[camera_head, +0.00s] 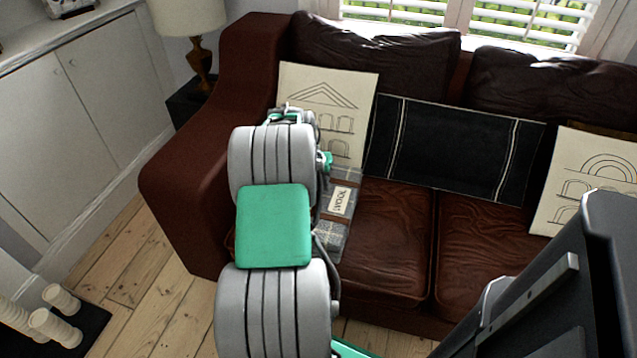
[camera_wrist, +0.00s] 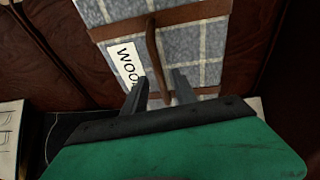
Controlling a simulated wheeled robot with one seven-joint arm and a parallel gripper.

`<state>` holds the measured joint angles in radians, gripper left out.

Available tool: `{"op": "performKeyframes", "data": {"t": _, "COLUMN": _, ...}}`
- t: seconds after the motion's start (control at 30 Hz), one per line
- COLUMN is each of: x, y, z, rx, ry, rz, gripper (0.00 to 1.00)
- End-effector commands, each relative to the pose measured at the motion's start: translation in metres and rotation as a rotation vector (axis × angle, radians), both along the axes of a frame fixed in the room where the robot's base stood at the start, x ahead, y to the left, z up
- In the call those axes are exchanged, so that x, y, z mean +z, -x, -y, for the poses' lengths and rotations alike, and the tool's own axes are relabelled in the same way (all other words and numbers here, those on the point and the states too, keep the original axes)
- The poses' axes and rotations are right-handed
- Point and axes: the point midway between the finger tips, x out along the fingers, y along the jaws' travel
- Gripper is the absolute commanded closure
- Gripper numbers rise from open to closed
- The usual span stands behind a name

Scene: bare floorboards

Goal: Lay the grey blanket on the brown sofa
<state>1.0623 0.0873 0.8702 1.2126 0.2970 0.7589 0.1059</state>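The grey plaid blanket (camera_head: 339,236) is a folded bundle with brown straps and a "WOOL" label. It lies at the left end of the brown sofa (camera_head: 390,237), on or just over the seat next to the armrest. My arm hides part of it in the head view. In the wrist view the blanket (camera_wrist: 203,70) fills the upper middle, with brown leather on both sides. My gripper (camera_wrist: 160,77) has its two fingers apart, with the brown strap handle between them and a gap showing. The fingertips are hidden from the head view.
A cushion with a building drawing (camera_head: 318,95) leans behind the blanket, and another (camera_head: 588,183) is at the right. A dark striped cloth (camera_head: 445,145) lies between them. A lamp (camera_head: 200,60) stands left of the sofa. White cabinets (camera_head: 55,130) line the left wall.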

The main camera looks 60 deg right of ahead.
Motion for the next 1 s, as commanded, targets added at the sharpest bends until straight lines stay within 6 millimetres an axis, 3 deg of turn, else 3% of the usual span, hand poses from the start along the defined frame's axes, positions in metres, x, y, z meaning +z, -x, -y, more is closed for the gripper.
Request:
{"op": "performKeyframes", "data": {"t": 0.5, "x": 0.107, "y": -0.011, "z": -0.028, "rx": 0.001, "ry": 0.003, "rz": 0.0, "gripper": 0.67}}
{"op": "performKeyframes", "data": {"t": 0.67, "x": 0.115, "y": -0.012, "z": -0.032, "rx": 0.001, "ry": 0.001, "rz": 0.0, "gripper": 0.67}}
{"op": "performKeyframes", "data": {"t": 0.77, "x": 0.119, "y": -0.024, "z": -0.042, "rx": 0.038, "ry": -0.001, "rz": 0.003, "gripper": 0.67}}
{"op": "performKeyframes", "data": {"t": 0.87, "x": 0.133, "y": -0.066, "z": -0.087, "rx": 0.188, "ry": -0.008, "rz": 0.016, "gripper": 0.67}}
{"op": "performKeyframes", "data": {"t": 0.97, "x": 0.151, "y": -0.119, "z": -0.179, "rx": 0.455, "ry": -0.026, "rz": 0.035, "gripper": 0.67}}
{"op": "performKeyframes", "data": {"t": 1.0, "x": 0.156, "y": -0.134, "z": -0.225, "rx": 0.581, "ry": -0.036, "rz": 0.044, "gripper": 0.67}}
